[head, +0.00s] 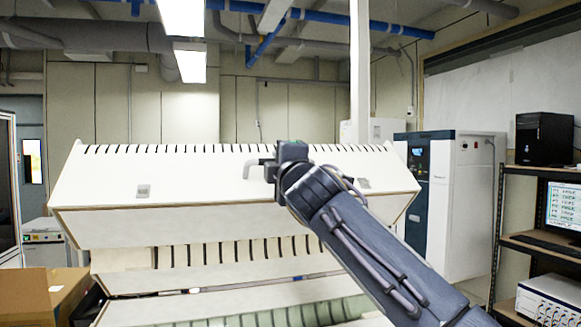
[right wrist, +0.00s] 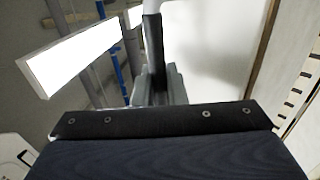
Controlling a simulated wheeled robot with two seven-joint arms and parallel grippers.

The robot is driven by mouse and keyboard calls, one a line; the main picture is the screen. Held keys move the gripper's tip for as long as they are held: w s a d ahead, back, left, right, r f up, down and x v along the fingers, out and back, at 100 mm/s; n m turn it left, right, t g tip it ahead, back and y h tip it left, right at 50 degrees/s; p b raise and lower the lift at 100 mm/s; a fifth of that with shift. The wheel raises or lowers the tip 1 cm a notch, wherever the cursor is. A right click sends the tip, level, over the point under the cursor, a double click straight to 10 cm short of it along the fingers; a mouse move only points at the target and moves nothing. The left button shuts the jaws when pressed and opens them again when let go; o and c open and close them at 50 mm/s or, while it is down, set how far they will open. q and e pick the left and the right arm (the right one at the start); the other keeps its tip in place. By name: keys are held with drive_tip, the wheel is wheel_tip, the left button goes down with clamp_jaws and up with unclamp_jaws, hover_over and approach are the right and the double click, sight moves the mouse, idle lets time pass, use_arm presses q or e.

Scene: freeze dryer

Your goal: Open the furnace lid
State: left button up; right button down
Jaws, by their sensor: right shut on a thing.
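The furnace lid (head: 200,180) is a long white slotted cover in the middle of the head view. It is tilted up, and slotted white furnace panels (head: 200,258) show below it. My right gripper (head: 266,168) is at the pale bar handle (head: 248,167) on the lid's front face. In the right wrist view the fingers (right wrist: 160,88) are closed around the handle bar (right wrist: 152,35), with the white lid surface (right wrist: 215,45) close to the right. The part of the handle between the fingers is hidden. My left gripper is not in view.
A cardboard box (head: 35,290) stands at the lower left. A blue-and-white cabinet (head: 465,200) stands behind the furnace to the right. A dark shelf (head: 530,245) with a monitor (head: 564,205) and a black computer case (head: 543,138) is at the far right.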

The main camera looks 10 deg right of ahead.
drive_tip(key=shift+d, duration=0.1)
drive_tip(key=c, duration=1.6)
unclamp_jaws()
drive_tip(key=b+v, duration=0.4)
drive_tip(key=v, duration=0.4)
drive_tip(key=shift+r, duration=0.1)
